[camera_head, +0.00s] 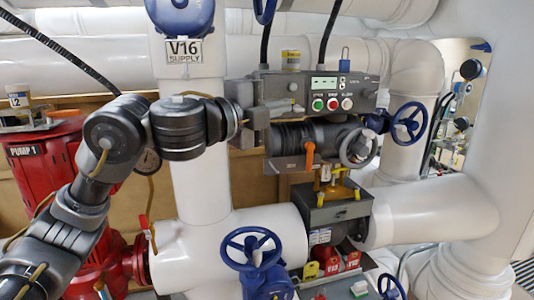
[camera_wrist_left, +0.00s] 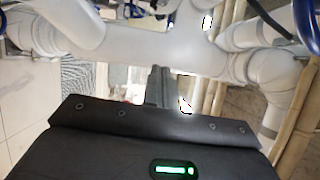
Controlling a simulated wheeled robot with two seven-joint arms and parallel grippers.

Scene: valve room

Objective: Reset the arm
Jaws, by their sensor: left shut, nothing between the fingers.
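My left arm (camera_head: 180,128) comes in from the left of the head view, rises to a bent elbow and reaches right across the white V16 pipe. My left gripper (camera_head: 285,106) is at its end, in front of the grey control box, below and left of its buttons. In the left wrist view the gripper fingers (camera_wrist_left: 159,84) are together with nothing between them. I cannot tell whether the gripper touches the box. My right gripper is not in view.
The control box (camera_head: 367,88) has green, red and white buttons. An orange-handled valve (camera_head: 310,157) sits below it. Blue handwheels stand at the lower middle (camera_head: 250,245) and right (camera_head: 408,122). A red pump (camera_head: 40,165) stands left, behind my arm. White pipes surround the area closely.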

